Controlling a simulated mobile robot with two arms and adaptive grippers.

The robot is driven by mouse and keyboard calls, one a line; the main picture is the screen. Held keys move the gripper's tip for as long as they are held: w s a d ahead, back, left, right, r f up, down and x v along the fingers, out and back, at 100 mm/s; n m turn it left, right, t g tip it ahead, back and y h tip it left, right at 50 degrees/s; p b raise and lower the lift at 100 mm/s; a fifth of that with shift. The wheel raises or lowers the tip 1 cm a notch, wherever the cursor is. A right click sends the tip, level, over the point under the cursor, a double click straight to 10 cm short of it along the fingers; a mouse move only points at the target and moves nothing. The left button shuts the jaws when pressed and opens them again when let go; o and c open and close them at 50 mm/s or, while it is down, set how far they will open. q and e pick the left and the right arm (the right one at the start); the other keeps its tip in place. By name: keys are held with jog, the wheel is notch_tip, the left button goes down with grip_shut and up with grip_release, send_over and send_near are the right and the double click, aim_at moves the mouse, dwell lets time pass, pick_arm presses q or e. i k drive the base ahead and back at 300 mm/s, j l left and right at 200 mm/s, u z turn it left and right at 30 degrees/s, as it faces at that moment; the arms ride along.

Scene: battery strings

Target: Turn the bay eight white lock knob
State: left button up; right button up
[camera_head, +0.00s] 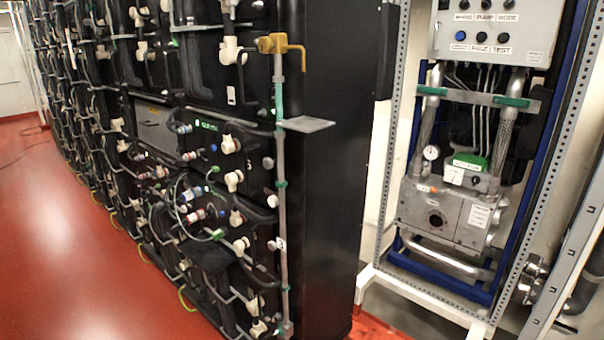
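A long black battery rack (333,170) runs from the left background to the centre. Its bays carry several white knobs or fittings on their front faces. One white knob (234,180) sits on a bay near the rack's right end. Another white knob (228,145) is just above it, and one white fitting (230,50) is higher up. No bay number is legible, so I cannot tell which knob belongs to bay eight. Neither of my grippers is in view.
A brass valve (280,45) and a grey flat plate (306,124) stick out at the rack's near corner. A pump unit (447,215) in a metal frame stands at right, under a control box (496,30). Red floor (75,250) is open at left.

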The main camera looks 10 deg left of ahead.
aim_at(184, 209)
jog(key=i+j, duration=0.15)
jog(key=j, duration=0.2)
jog(key=i+j+z, duration=0.1)
jog(key=j, duration=0.3)
jog(key=i+j, duration=0.15)
jog(key=j, duration=0.2)
jog(key=i+j+z, duration=0.1)
jog(key=j, duration=0.3)
jog(key=i+j+z, duration=0.1)
jog(key=j, duration=0.3)
jog(key=i+j, duration=0.15)
jog(key=j, duration=0.25)
